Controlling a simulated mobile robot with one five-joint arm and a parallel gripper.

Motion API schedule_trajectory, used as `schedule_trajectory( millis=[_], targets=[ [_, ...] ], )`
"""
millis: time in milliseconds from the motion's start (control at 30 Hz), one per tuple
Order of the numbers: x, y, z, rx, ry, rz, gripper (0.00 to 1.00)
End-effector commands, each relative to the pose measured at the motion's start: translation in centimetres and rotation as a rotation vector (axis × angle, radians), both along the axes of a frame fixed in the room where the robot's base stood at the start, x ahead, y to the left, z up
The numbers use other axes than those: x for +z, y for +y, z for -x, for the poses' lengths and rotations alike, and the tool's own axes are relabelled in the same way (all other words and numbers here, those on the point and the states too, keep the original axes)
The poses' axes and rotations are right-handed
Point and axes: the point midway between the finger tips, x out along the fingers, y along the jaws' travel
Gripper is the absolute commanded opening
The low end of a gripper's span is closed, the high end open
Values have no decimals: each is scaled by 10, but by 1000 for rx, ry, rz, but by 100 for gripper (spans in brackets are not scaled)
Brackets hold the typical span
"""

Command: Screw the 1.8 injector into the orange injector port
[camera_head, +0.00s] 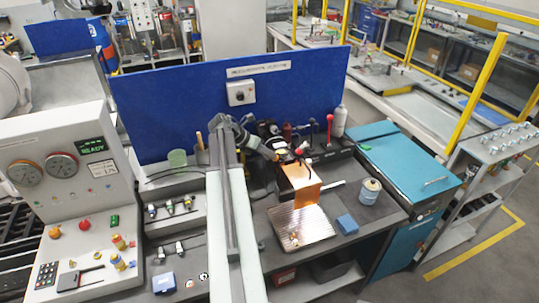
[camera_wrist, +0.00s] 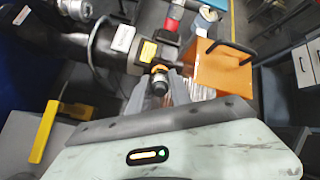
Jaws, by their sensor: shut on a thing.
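In the wrist view, my gripper (camera_wrist: 160,84) is shut on a small silver and dark injector (camera_wrist: 158,87); its size marking is not readable. The injector's far end is at an orange ring, the injector port (camera_wrist: 159,69), on the side of a black cylindrical body (camera_wrist: 105,45). I cannot tell whether the injector is seated in the port or only touching it. In the head view, my arm reaches over the bench to the black machine (camera_head: 268,130); the fingers and the injector are hidden there.
Several other injectors (camera_head: 170,208) lie on a grey rack at left.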

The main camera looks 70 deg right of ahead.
Motion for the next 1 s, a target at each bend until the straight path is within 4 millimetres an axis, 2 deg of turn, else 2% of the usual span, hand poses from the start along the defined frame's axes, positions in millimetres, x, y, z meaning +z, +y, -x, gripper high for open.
schedule_trajectory(
  millis=[67,500,633,900,1000],
  targets=[
    [0,0,0,-42,-26,32,0],
    [-1,0,0,-664,-420,515,0],
    [-1,0,0,-738,-467,572,0],
    [-1,0,0,-752,-475,583,0],
    [-1,0,0,-844,-534,654,0]
  ],
)
